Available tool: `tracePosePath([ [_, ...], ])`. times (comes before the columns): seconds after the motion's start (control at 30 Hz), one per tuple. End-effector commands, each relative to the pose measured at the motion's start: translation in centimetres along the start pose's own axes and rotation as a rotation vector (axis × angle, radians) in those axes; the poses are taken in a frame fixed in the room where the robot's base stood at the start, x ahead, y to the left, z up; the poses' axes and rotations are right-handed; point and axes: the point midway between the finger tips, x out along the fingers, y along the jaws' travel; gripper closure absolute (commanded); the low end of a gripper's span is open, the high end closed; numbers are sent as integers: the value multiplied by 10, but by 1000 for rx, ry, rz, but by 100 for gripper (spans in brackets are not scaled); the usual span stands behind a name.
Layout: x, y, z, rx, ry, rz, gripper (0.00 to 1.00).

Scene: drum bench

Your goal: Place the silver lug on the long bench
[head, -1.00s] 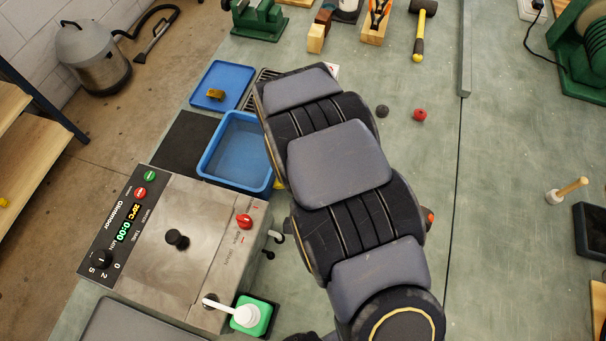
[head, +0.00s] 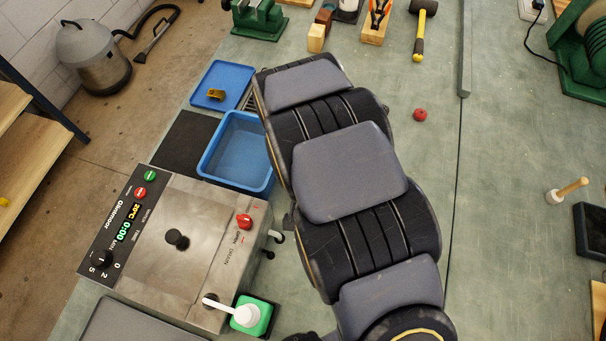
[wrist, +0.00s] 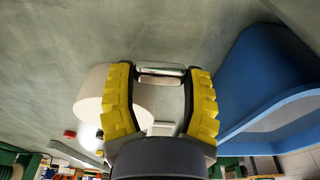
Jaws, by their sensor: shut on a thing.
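The silver lug (wrist: 161,82) is a small shiny metal piece held between the tips of my gripper (wrist: 161,74) in the wrist view. The yellow ribbed fingers are shut on it from both sides. In the head view my arm hides both the gripper and the lug. The long bench (head: 425,165) is the grey-green worktop under the arm. Its surface also fills the upper part of the wrist view (wrist: 140,30). I cannot tell whether the lug touches it.
A blue bin (head: 240,150) stands left of my arm and close right of the gripper in the wrist view (wrist: 265,75). A white round object (wrist: 92,95) is beside the left finger. A red knob (head: 420,115) lies right of the arm.

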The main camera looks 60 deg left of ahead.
Motion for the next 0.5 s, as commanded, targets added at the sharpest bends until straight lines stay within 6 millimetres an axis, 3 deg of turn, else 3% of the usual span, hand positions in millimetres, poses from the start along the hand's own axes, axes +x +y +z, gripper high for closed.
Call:
tracePosePath([
  [0.3,-50,-1,-9,-1,6,-4,80],
  [0.5,-73,-1,-12,0,4,-2,80],
])
